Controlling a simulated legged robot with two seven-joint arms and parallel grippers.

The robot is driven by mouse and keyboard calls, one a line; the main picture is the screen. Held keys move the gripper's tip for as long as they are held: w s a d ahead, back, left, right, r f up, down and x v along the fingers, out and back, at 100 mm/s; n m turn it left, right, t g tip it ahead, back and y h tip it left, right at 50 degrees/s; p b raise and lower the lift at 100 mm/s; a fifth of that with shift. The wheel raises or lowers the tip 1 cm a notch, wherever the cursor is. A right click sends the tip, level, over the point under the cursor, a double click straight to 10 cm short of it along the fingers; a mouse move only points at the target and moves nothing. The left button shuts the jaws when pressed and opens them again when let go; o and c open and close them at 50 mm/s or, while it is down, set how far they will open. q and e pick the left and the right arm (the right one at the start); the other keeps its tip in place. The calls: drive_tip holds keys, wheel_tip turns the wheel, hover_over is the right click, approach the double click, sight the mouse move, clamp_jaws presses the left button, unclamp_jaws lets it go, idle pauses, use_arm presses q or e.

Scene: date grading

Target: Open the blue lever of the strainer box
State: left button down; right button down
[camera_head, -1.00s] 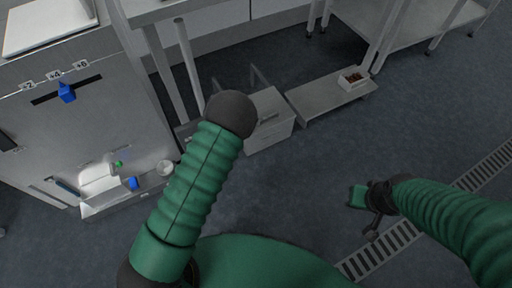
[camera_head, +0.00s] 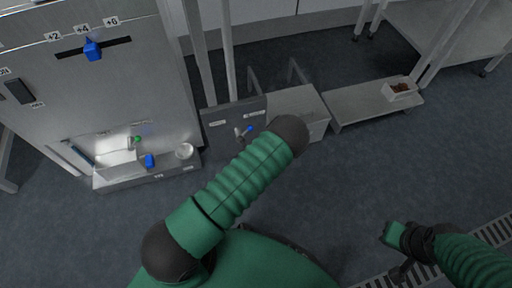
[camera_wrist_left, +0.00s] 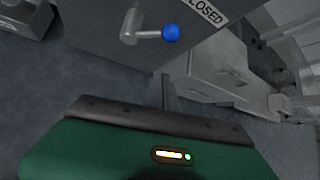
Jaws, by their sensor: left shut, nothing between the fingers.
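The strainer box (camera_head: 222,113) is a grey panelled box beside the machine, with two small labels. Its lever is a metal hub and short arm with a blue ball knob (camera_head: 249,129). In the left wrist view the blue knob (camera_wrist_left: 171,33) points right, close to the CLOSED label (camera_wrist_left: 207,12). My left gripper's green body and dark front edge (camera_wrist_left: 155,118) fill the bottom of that view, apart from the knob in the picture; its fingertips are hard to make out. In the head view my left forearm hides it. My right gripper (camera_head: 393,233) is far right over the floor, away from the box.
A low shelf (camera_head: 370,110) carries a small box (camera_head: 400,87). Floor in front is open.

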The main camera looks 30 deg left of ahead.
use_arm(q)
drive_tip(key=w+a+b, duration=0.3)
drive_tip(key=a, duration=0.1)
drive_tip(key=shift+w+f, duration=0.1)
drive_tip(key=shift+w, duration=0.15)
drive_tip(key=shift+b, duration=0.3)
